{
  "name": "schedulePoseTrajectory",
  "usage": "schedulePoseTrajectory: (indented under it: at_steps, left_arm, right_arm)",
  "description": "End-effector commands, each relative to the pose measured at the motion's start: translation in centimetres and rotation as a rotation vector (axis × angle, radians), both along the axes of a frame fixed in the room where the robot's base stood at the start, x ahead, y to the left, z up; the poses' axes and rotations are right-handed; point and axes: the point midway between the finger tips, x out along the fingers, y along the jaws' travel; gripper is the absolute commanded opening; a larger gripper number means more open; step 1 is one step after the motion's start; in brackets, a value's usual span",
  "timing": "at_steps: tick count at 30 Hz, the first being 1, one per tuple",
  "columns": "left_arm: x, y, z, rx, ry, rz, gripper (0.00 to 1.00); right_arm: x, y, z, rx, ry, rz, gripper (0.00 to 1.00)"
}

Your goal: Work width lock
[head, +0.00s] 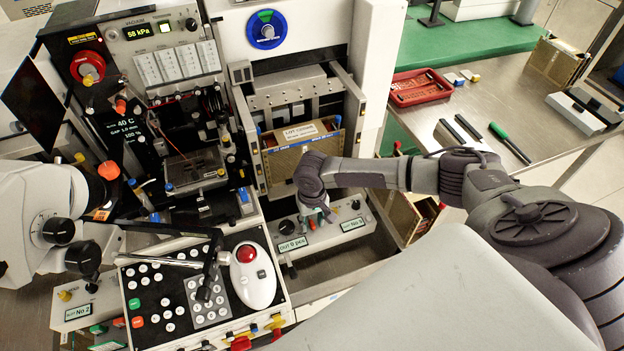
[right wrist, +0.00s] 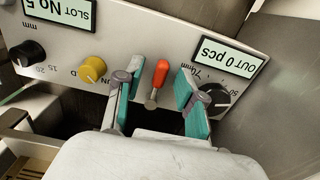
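A grey control panel (head: 328,233) stands at the front of the machine, below the magazine. In the right wrist view, the same panel (right wrist: 128,40) carries a small lever with an orange handle (right wrist: 161,73), a yellow knob (right wrist: 91,69) and a black dial (right wrist: 214,97) marked in mm. My right gripper (right wrist: 158,93), with teal finger pads, is open. Its fingers are on either side of the orange lever, with gaps showing on both sides. In the head view the right gripper (head: 318,214) is over the panel and partly hidden by its own wrist. My left gripper is not in view.
Another black knob (right wrist: 28,53) and two displays, "SLOT No 5" (right wrist: 62,10) and "OUT 0 pcs" (right wrist: 229,57), sit on the panel. The magazine (head: 293,155) is close above my right wrist. A keypad panel with a white trackball (head: 252,285) lies to the left.

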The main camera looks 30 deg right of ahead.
Motion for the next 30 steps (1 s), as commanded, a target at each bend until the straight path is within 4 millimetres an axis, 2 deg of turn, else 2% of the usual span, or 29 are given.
schedulePoseTrajectory:
  at_steps: [4, 11, 23, 30]
  left_arm:
    - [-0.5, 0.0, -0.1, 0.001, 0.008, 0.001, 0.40]
    - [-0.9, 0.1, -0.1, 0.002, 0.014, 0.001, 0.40]
    - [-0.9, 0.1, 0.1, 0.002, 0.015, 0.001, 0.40]
    - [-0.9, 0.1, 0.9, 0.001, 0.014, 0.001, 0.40]
  right_arm:
    - [0.0, 0.0, 0.0, 0.000, 0.000, 0.000, 0.39]
    - [0.0, 0.0, 0.0, 0.001, 0.000, 0.000, 0.00]
    - [0.0, -0.1, 0.1, 0.000, 0.000, 0.025, 0.00]
    - [-0.1, -0.6, 0.3, 0.002, 0.001, 0.144, 0.00]
